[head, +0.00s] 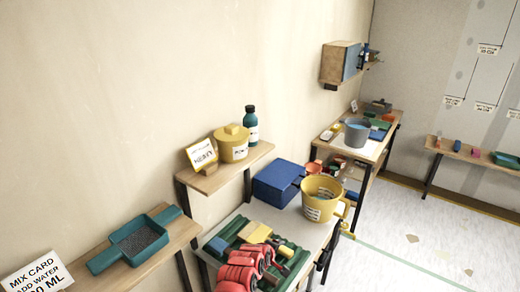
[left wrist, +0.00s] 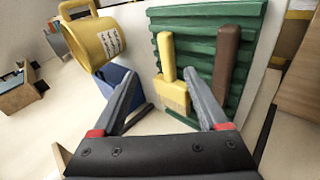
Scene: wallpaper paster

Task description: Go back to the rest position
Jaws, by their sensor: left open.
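My left gripper (head: 277,256) is low in the head view, at the end of my red and dark arm, over the green ribbed tray (head: 218,246). In the left wrist view its two grey fingers (left wrist: 160,76) are spread apart with nothing held between them. A yellow brush (left wrist: 168,75) lies on the tray beyond the fingertips, with a brown-handled tool (left wrist: 226,58) to its right. My right gripper shows in neither view.
A yellow bucket (head: 322,198) and a blue box (head: 278,183) stand behind the tray on the same table. A wall shelf holds a yellow pot (head: 232,148) and a dark bottle (head: 251,124). A teal tray (head: 135,243) lies at left. Floor at right is open.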

